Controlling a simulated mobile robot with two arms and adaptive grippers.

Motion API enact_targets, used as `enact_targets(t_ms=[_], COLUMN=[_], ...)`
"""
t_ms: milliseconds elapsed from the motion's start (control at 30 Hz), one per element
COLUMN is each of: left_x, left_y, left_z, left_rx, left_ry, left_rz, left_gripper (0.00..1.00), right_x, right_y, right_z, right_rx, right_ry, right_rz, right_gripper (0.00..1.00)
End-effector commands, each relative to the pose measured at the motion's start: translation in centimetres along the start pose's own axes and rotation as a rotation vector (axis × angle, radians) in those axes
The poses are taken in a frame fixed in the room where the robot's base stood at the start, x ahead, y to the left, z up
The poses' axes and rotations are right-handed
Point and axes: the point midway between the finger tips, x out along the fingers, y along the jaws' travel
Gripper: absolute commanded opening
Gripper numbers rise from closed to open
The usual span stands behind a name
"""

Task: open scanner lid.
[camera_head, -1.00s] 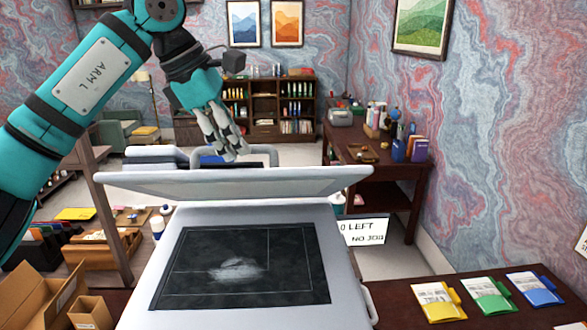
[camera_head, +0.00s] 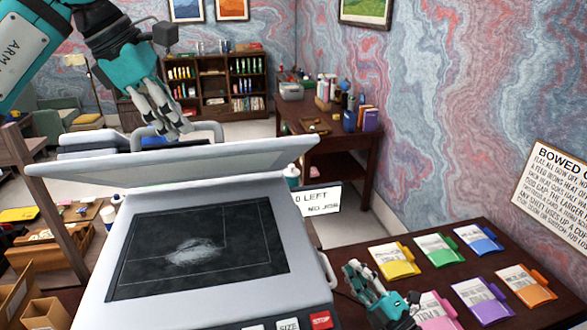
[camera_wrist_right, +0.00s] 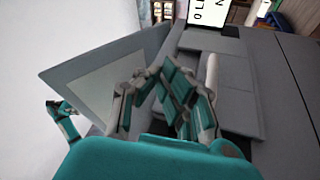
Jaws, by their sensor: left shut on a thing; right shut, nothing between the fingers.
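The scanner (camera_head: 95,285) stands on the desk, with a dark glass bed (camera_head: 195,250) that shows a pale smudge. Its grey lid (camera_head: 230,160) is raised and tilted up at the back, leaving the glass uncovered. A looped handle (camera_head: 214,126) shows behind the lid's top edge. My left gripper (camera_head: 172,128) is shut at the handle, its fingertips partly hidden by the lid. My right gripper (camera_head: 365,282) is shut and empty, right of the scanner above the desk. Its fingers (camera_wrist_right: 168,95) also show in the right wrist view.
Several coloured folders (camera_head: 436,250) lie on the desk at right. A sign reading "0 LEFT, NO JOB" (camera_head: 318,201) stands beside the scanner. A cardboard box (camera_head: 45,313) is at lower left. A side table (camera_head: 325,125) and shelves (camera_head: 215,87) stand behind.

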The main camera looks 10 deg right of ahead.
Motion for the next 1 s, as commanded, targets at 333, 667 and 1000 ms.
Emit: enact_targets(t_ms=[333,667,1000], left_x=[0.5,0.4,0.4], left_y=[0.2,0.2,0.2], left_z=[-0.4,-0.3,-0.3], left_rx=[-0.008,-0.008,-0.008], left_ry=[0.007,0.006,0.006], left_rz=[0.001,0.001,0.001], left_gripper=[0.0,0.0,0.0], right_x=[3.0,4.9,10.6], right_y=[15.5,17.5,19.2], right_z=[-11.6,-14.9,-19.0], right_rx=[-0.577,-0.661,-0.658], right_ry=[0.457,0.518,0.516], right_rz=[0.395,0.455,0.455], right_gripper=[0.0,0.0,0.0])
